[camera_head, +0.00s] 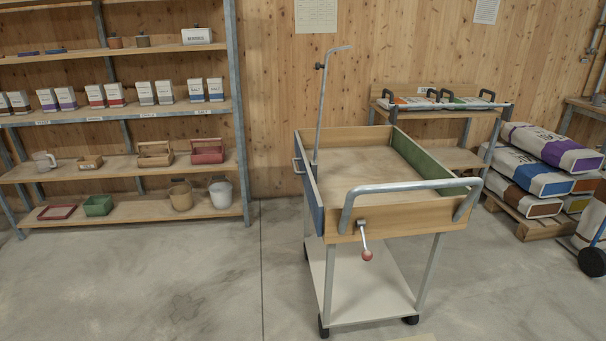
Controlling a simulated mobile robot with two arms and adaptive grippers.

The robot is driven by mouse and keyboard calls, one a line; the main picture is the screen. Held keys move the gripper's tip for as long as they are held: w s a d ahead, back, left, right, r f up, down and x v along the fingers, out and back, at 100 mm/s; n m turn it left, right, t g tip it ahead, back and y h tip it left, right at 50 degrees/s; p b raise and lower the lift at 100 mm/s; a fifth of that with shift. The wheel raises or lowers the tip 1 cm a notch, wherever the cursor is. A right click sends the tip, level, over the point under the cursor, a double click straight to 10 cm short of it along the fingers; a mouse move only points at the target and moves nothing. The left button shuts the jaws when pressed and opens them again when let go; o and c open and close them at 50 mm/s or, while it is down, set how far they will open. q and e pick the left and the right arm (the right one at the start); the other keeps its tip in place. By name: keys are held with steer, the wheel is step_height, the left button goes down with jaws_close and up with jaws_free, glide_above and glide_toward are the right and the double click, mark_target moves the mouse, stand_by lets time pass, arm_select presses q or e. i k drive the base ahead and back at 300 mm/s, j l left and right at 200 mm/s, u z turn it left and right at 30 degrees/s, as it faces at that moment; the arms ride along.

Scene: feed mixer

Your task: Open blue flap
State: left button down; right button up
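The blue flap (317,211) is the narrow blue side panel on the left side of a wooden-topped cart (400,216). I see it at a steep angle, and it stands upright against the tray side. A small metal handle (297,166) sticks out on that same left side. A lever with a red knob (366,254) hangs on the cart's front board. Neither of my grippers is in view.
A green panel (425,160) lines the cart's right side. A tall metal pole (320,100) rises at its left, and a tubular push bar (410,187) spans its front. Shelves stand left, stacked sacks (535,172) right. The floor (190,280) left of the cart is clear.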

mark_target(316, 203)
steer(key=j+z, duration=0.25)
steer(key=j, duration=0.55)
steer(key=i+j+z, duration=0.3)
steer(key=i+j, duration=0.6)
